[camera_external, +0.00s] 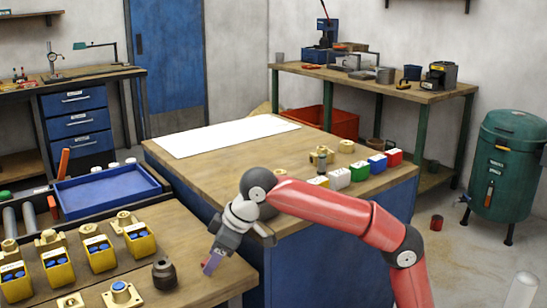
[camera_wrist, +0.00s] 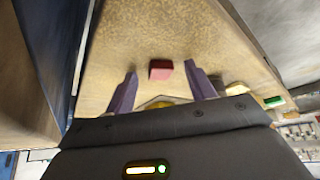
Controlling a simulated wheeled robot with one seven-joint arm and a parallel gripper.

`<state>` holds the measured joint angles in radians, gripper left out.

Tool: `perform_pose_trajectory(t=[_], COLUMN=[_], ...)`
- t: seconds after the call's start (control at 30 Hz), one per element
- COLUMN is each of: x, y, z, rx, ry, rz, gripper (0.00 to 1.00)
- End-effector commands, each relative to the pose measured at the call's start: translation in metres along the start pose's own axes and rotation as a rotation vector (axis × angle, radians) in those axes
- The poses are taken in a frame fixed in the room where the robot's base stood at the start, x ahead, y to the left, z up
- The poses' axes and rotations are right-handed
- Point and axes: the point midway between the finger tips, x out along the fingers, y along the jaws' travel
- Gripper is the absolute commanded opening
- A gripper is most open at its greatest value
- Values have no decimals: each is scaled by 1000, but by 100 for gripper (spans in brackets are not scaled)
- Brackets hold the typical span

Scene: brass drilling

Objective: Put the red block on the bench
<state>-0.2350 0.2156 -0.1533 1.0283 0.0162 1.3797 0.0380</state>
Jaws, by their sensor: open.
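In the wrist view the red block (camera_wrist: 160,70) lies on a speckled wooden top, just beyond and between the fingertips of my gripper (camera_wrist: 161,72). The gripper is open, with its two purple fingers apart and clear space on both sides of the block. In the external view my gripper (camera_external: 209,266) points down at the right edge of the front-left wooden worktop (camera_external: 185,268); the block is hard to make out there behind the fingers. The central bench (camera_external: 222,165) has a wooden top and blue sides, with a white sheet (camera_external: 228,136) on it.
Coloured boxes, including a red one (camera_external: 394,157), and brass fittings (camera_external: 321,156) line the central bench's right side. Yellow holders (camera_external: 97,252), a dark round part (camera_external: 164,273) and a blue tray (camera_external: 107,188) are on the left. The central bench's middle is bare.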

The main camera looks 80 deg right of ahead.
Motion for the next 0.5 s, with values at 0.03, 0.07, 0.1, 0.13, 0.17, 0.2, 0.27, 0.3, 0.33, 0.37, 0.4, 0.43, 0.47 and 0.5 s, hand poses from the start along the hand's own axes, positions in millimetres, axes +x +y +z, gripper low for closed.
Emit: perform_pose_trajectory(t=[0.03,0.07,0.1,0.13,0.17,0.2,0.27,0.3,0.33,0.37,0.4,0.43,0.47,0.5], x=[-2,-4,-8,-12,-17,-24,-37,-46,-53,-60,-69,-75,-81,-89], y=[0,0,0,0,0,0,0,0,0,0,0,0,0,0], z=[-1,-2,-2,-2,-3,-3,-4,-4,-4,-4,-4,-4,-4,-4], rx=[0,0,0,0,0,0,0,0,0,0,0,0,0,0], ry=[0,0,1,1,2,4,3,4,4,3,4,3,3,4], rz=[0,0,0,0,0,0,0,0,0,0,0,0,0,0], gripper=[55,55,55,55,55,55,55,55,55,55,55,55,55,55])
